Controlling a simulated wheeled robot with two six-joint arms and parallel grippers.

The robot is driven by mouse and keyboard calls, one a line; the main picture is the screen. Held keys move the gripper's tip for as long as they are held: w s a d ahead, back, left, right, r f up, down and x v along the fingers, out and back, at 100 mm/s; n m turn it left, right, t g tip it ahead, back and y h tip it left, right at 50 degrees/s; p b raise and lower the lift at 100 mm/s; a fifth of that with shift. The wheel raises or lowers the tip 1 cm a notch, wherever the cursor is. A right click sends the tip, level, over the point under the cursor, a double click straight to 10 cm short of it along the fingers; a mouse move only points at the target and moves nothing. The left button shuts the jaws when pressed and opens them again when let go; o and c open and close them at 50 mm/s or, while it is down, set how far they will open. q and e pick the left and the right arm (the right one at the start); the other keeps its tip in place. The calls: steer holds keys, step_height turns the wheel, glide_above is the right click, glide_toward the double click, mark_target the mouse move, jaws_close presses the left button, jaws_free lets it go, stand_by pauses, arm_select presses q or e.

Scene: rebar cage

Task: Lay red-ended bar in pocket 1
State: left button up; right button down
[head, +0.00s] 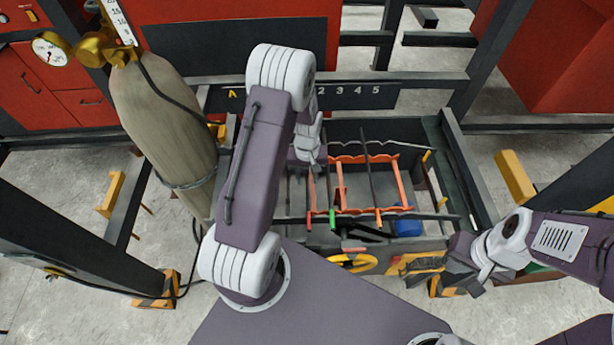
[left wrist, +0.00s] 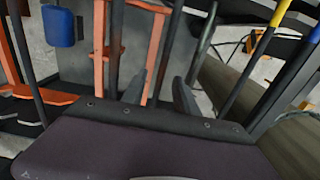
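A bar whose near end looks red (head: 309,224) lies at the left of the open cage, beside a green-ended bar (head: 332,219). My left gripper (head: 318,160) points down into the left part of the cage. In the left wrist view its two fingers (left wrist: 161,92) stand apart, with a dark bar (left wrist: 168,45) running up from between them. That bar's end colour does not show there. The number plate (head: 358,93) at the back reads 2 to 5; my left arm hides the place of number 1. My right gripper (head: 432,272) is outside the cage, its fingers apart and empty.
Orange spacers (head: 402,184) and other bars, including an orange-ended bar (head: 378,218), cross the cage. A blue block (head: 408,228) sits at its front right. A gas cylinder (head: 163,120) stands left of the cage; dark posts flank both sides.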

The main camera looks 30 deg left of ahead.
arm_select(q)
step_height(320, 180, up, 9)
steer(key=b, duration=0.1)
steer(key=shift+b, duration=0.4)
steer(key=shift+f, duration=0.1)
stand_by(0.3)
